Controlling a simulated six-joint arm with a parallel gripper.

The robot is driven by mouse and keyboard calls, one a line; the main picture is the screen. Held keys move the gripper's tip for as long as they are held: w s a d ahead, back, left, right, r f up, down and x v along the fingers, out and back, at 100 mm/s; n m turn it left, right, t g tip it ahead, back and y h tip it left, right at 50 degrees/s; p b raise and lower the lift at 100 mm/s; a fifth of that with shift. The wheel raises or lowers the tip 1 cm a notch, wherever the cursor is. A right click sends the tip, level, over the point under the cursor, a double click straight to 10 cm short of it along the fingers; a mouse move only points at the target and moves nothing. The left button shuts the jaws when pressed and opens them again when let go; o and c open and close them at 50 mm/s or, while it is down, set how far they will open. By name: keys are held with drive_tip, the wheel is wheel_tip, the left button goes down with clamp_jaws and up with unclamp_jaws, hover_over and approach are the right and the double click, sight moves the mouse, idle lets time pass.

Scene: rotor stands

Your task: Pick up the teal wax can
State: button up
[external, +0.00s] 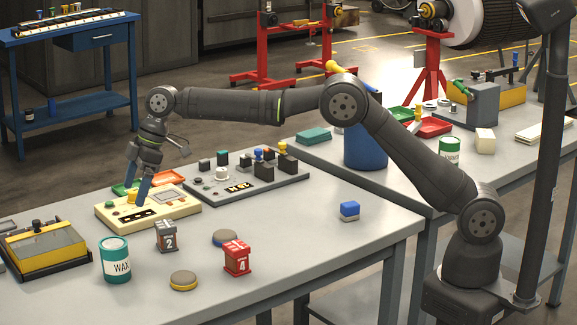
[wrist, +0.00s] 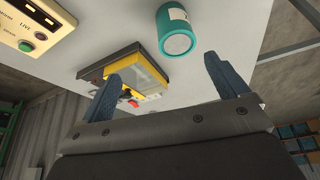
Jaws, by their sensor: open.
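The teal wax can (external: 115,261) stands upright near the front left of the grey table, with a white label reading WAX. In the wrist view the teal can (wrist: 176,32) shows at the top, beyond and between the fingertips. My gripper (external: 140,187) is open and empty, above the yellow instrument box, behind and to the right of the can in the external view. Its two blue fingers (wrist: 160,77) are spread wide in the wrist view. The gripper is apart from the can.
A yellow case (external: 46,248) stands left of the can. The grey block marked 2 (external: 166,236), red block marked 4 (external: 237,258) and yellow-rimmed disc (external: 184,281) are to its right. The instrument box (external: 148,208) lies behind it. The table's right front is mostly clear.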

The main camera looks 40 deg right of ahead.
sight(118, 240)
drive_tip(key=shift+n, duration=0.3)
drive_tip(key=x, duration=0.4)
drive_tip(key=s+a+x, duration=0.1)
drive_tip(key=x, duration=0.3)
drive_tip(key=s+x, duration=0.1)
drive_tip(key=x, duration=0.3)
drive_tip(key=shift+w+a, duration=0.1)
drive_tip(key=shift+a, duration=0.25)
drive_tip(key=shift+s+x, duration=0.1)
drive_tip(key=shift+x, duration=1.35)
drive_tip(key=shift+s+x, duration=0.15)
drive_tip(key=shift+x, duration=1.3)
drive_tip(key=shift+s+d, duration=0.1)
drive_tip(key=shift+s, duration=0.05)
drive_tip(key=shift+c, duration=0.2)
drive_tip(key=c, duration=1.3)
drive_tip(key=shift+r, duration=0.15)
